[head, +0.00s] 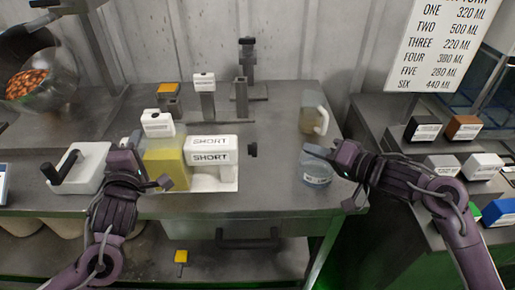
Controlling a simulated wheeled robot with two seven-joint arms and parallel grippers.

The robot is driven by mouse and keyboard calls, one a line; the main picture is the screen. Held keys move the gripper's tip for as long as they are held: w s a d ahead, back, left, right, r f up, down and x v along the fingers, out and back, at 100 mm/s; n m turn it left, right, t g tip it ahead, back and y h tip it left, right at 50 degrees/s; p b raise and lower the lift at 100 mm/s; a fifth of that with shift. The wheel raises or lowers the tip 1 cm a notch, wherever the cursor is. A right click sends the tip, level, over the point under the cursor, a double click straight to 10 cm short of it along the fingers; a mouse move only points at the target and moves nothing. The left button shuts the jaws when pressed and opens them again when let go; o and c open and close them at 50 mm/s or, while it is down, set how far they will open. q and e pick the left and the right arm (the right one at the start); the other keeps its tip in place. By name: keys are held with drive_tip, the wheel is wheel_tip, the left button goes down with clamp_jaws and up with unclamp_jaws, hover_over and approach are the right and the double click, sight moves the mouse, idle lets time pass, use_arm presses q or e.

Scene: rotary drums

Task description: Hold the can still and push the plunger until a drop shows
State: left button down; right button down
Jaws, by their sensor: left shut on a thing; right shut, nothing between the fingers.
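A yellow can (166,162) stands on the metal bench, left of centre. A white labelled piece (158,123) sits at its top; I cannot tell whether it is the plunger. My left gripper (150,170) is shut on the yellow can from its left and front, hiding part of that side. My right gripper (326,153) is shut and empty, at a clear, bluish labelled container (316,175) on the right of the bench. I cannot tell whether it touches the container. No drop is visible.
A white block marked SHORT (212,150) adjoins the can, with a black knob (252,150) at its right. A handled jug (313,118) stands behind the clear container. A white box with a black handle (78,167) lies left. Bare bench lies between knob and container.

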drive_tip(key=a, duration=0.9)
idle(0.3)
idle(1.9)
drive_tip(key=shift+a+f, duration=0.1)
drive_tip(key=shift+a, duration=0.35)
drive_tip(key=shift+a, duration=1.2)
idle(1.0)
drive_tip(key=shift+d, duration=1.6)
drive_tip(key=shift+d, duration=2.55)
